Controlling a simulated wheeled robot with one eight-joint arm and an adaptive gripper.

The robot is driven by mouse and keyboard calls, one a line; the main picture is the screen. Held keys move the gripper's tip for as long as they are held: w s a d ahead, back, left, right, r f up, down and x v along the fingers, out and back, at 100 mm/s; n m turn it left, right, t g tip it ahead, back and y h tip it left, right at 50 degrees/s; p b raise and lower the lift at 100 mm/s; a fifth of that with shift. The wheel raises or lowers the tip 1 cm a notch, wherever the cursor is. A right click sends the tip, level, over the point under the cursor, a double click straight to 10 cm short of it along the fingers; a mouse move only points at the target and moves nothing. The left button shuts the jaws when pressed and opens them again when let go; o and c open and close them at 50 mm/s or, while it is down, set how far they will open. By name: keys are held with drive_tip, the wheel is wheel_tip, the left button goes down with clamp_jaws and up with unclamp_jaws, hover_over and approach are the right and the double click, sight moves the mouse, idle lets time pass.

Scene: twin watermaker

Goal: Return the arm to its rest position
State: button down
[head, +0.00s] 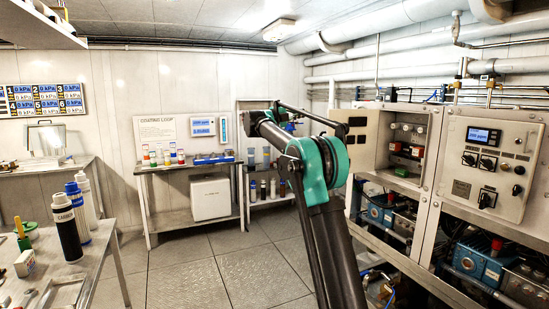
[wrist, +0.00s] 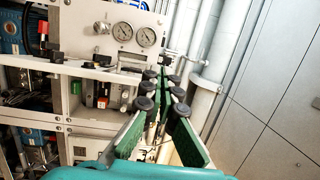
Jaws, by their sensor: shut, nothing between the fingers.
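My arm (head: 328,235) rises from the bottom of the head view to a teal elbow (head: 320,165), then folds back to an upper joint near the middle of the room. A thin dark link runs from there to the right, towards the wall of equipment. My gripper (wrist: 167,79) shows in the wrist view as two green fingers with black round pads. The fingers come together at their tips and hold nothing. In the head view I cannot make out the fingers clearly.
Equipment cabinets (head: 484,165) with open bays line the right. A table with dark and white bottles (head: 67,228) stands at the left. A bench (head: 188,165) with small bottles is at the back. The tiled floor (head: 190,285) between them is clear. Pipes (wrist: 205,95) stand beyond my fingers.

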drive_tip(key=s+a+f+n+t+y, duration=0.2)
drive_tip(key=a+n+t+y, duration=0.5)
drive_tip(key=n+t+y, duration=0.65)
drive_tip(key=s+a+f+n+g+y, duration=0.2)
drive_tip(key=s+f+n+g+y, duration=0.15)
drive_tip(key=s+f+n, duration=0.45)
drive_tip(key=s+a+f+n+g+y, duration=0.3)
drive_tip(key=s+f+g, duration=0.15)
drive_tip(key=f, duration=0.45)
drive_tip(key=s+d+f+n+g+h, duration=0.1)
drive_tip(key=s+d+f+g, duration=0.2)
drive_tip(key=s+f, duration=0.8)
drive_tip(key=s+d+f+n+g+h, duration=0.1)
drive_tip(key=s+d+f+n+g, duration=0.1)
drive_tip(key=s+f, duration=1)
drive_tip(key=s+d+f+n+g+h, duration=0.1)
drive_tip(key=s+d+f+g, duration=0.4)
drive_tip(key=s+f, duration=0.7)
drive_tip(key=s+n+g, duration=0.1)
drive_tip(key=s, duration=0.5)
drive_tip(key=shift+s+h, duration=0.3)
drive_tip(key=shift+w, duration=0.1)
